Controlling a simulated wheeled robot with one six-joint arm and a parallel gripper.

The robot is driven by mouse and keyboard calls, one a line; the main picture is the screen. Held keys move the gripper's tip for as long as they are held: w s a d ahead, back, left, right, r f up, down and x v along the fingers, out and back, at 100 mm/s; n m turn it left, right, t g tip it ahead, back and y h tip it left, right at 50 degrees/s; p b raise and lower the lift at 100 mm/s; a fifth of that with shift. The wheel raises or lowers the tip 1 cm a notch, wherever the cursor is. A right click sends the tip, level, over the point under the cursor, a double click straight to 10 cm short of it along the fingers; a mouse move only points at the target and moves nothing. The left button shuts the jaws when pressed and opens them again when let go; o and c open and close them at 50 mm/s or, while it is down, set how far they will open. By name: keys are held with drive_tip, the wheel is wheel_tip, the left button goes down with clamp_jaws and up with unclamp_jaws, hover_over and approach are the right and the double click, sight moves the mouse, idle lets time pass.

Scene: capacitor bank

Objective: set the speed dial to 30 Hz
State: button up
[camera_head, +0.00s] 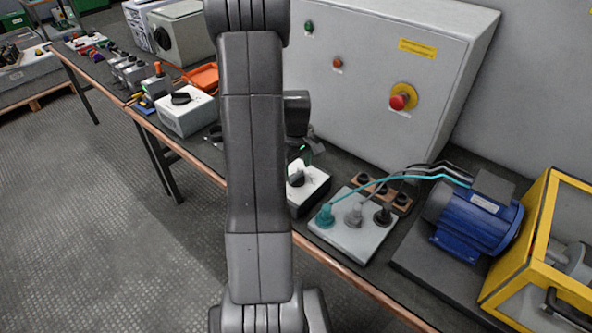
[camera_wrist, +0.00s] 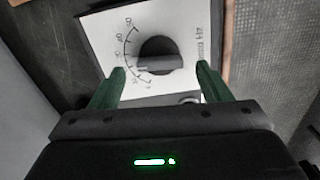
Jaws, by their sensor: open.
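The speed dial is a round black knob (camera_wrist: 160,58) with a raised grip bar, on a white panel (camera_wrist: 105,28) with a curved scale to its left. A pale mark on the bar points left in the wrist view, toward the lower end of the scale; the numbers there are too small to read surely. My gripper (camera_wrist: 160,70) is open, its green fingers on either side of the knob, apart from it. In the head view, the dial box (camera_head: 312,192) stands on the bench, its knob (camera_head: 296,179) partly visible below my gripper (camera_head: 302,156).
A grey cabinet (camera_head: 360,70) with a red stop button (camera_head: 402,97) stands behind the dial box. A plate with cabled plugs (camera_head: 350,243) and a blue motor (camera_head: 475,218) are to the right. Another box with a black knob (camera_head: 185,112) is to the left.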

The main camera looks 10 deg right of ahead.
drive_tip(key=shift+f, duration=0.85)
drive_tip(key=shift+c, duration=0.2)
drive_tip(key=c, duration=0.9)
drive_tip(key=shift+m, duration=0.6)
drive_tip(key=shift+c, duration=0.2)
drive_tip(key=o, duration=1)
